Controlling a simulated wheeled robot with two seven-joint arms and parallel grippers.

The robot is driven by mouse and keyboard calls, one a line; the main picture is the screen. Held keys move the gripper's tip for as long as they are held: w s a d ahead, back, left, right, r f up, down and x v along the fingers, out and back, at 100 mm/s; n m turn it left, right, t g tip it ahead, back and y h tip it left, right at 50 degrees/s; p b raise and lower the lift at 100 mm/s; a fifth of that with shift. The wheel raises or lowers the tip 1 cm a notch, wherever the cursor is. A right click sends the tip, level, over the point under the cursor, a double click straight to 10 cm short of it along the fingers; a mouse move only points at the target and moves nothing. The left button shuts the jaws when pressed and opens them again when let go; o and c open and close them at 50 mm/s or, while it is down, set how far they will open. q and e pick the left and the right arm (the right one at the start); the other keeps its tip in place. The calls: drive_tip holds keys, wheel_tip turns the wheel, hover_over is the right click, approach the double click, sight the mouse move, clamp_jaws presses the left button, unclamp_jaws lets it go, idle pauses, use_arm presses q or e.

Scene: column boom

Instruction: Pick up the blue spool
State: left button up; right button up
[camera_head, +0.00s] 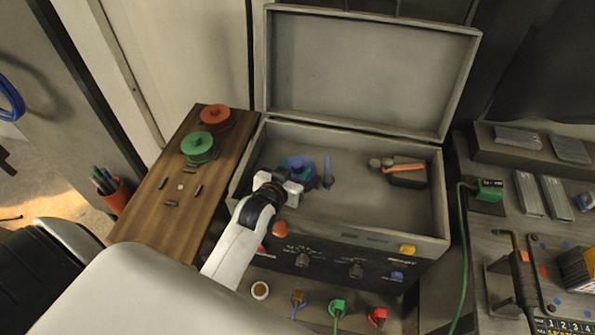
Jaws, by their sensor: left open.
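The blue spool (302,168) sits inside the open grey case (440,208), in the left part of its floor. A bit of green shows at its left edge. My left gripper (292,180) is right at the near side of the spool and hides part of it. The fingers are apart, but I cannot tell whether they touch the spool. My right gripper is out of view.
An orange spool (215,115) and a green spool (198,147) stand on a wooden board (228,160) to the left. An orange-handled tool (405,168) lies in the case's right part. The raised lid (365,70) stands behind. A cluttered bench (505,222) is at right.

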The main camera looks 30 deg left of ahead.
sight(297, 163)
use_arm(q)
drive_tip(key=shift+p+x, duration=0.35)
drive_tip(key=shift+x, duration=1.5)
drive_tip(key=shift+s+a, duration=0.15)
clamp_jaws()
drive_tip(key=shift+r, duration=0.2)
